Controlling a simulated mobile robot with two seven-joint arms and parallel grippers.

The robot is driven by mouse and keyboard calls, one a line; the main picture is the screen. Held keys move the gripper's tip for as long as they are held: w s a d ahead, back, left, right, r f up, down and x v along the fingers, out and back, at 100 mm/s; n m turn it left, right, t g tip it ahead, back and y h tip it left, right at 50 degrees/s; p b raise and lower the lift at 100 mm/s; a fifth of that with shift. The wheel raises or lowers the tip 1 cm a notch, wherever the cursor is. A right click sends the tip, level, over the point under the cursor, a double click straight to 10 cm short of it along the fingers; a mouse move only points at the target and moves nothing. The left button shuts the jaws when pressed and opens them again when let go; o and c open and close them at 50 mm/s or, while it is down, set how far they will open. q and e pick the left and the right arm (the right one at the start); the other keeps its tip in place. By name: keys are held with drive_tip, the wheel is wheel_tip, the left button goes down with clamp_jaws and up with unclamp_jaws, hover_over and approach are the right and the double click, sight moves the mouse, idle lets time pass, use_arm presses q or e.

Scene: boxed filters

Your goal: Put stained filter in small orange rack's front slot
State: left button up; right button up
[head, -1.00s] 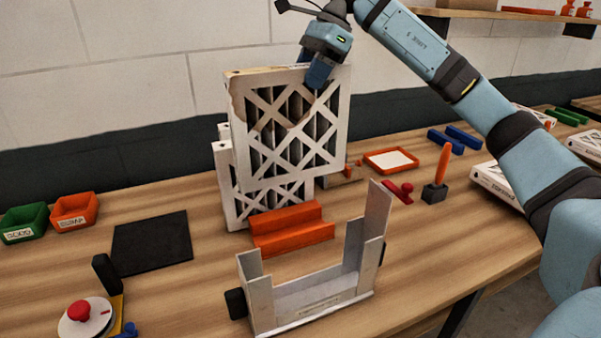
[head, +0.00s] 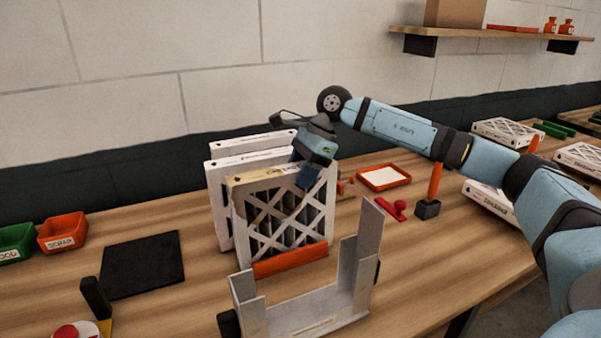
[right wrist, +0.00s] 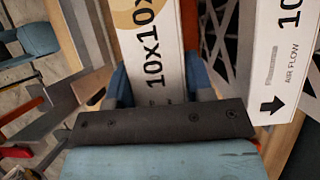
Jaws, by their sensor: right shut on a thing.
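The stained filter (head: 318,215) is a white-framed lattice panel with a brown stain at its upper left corner. My right gripper (head: 308,178) is shut on its top edge, which also shows in the right wrist view (right wrist: 160,65). The filter stands upright, its lower edge behind the front lip of the small orange rack (head: 290,262). The rest of the rack is hidden, so I cannot tell whether the filter is fully seated. Other white filters (head: 222,165) stand just behind it. My left gripper is out of view.
A grey metal U-shaped holder (head: 362,262) stands close in front of the rack. A black mat (head: 143,264) and an orange bin (head: 62,232) are on the left. An orange tray (head: 384,177) and red stamp-like object (head: 392,209) are on the right.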

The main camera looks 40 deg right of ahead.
drive_tip(key=shift+f, duration=0.2)
drive_tip(key=o, duration=0.8)
drive_tip(key=shift+r, duration=0.1)
drive_tip(key=v, duration=1.2)
drive_tip(key=shift+r, duration=0.1)
